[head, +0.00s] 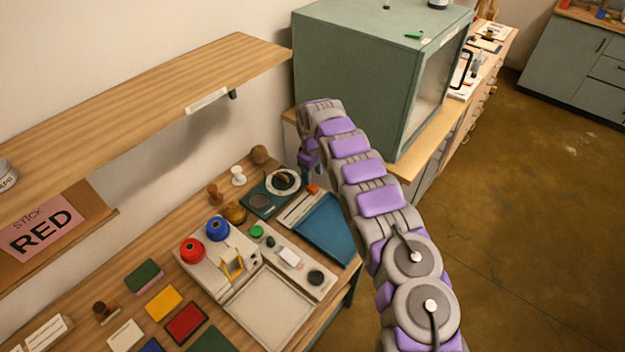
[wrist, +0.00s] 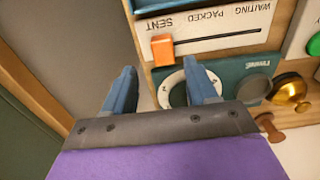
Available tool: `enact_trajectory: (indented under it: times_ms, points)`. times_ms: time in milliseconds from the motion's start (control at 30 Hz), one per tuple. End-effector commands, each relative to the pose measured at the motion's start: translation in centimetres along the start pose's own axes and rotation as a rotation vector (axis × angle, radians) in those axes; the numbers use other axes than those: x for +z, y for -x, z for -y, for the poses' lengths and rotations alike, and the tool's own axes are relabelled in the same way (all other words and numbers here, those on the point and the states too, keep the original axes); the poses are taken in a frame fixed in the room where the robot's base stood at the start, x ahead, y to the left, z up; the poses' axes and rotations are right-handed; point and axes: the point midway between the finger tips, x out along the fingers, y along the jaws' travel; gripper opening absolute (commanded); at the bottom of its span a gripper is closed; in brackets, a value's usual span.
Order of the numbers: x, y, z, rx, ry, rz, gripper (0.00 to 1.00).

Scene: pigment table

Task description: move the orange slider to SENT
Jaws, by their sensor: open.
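The orange slider (wrist: 162,47) sits at the SENT end of its slot on a white panel (wrist: 215,41) labelled WAITING, PACKED and SENT, upside down in the wrist view. In the head view the slider (head: 312,188) is at the far right end of the panel (head: 298,208). My gripper (wrist: 161,80) is open and empty. Its two blue fingers point toward the slider, with a visible gap between them and it. In the head view my gripper (head: 311,165) is just beyond the slider, partly hidden by my arm.
A teal plate with a white ring dial (head: 283,181) lies left of the panel, and a blue tray (head: 325,228) lies right of it. A green cabinet (head: 350,75) stands close behind my arm. A wooden shelf (head: 150,95) overhangs the table's left part.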

Motion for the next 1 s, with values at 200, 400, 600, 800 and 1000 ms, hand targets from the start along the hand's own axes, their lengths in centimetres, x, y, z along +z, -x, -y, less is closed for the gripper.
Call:
enact_trajectory:
  times_ms: [200,400,600,800,1000]
  points:
    - [0.0,5.1,-0.2,0.001,0.000,-0.002,0.57]
    - [-0.1,9.3,-0.2,0.002,0.002,-0.004,0.57]
    - [0.0,11.6,-0.3,0.000,-0.001,-0.001,0.57]
    - [0.1,12.3,-0.2,-0.001,-0.001,0.001,0.57]
    - [0.1,12.2,-0.2,-0.001,-0.001,0.001,0.57]
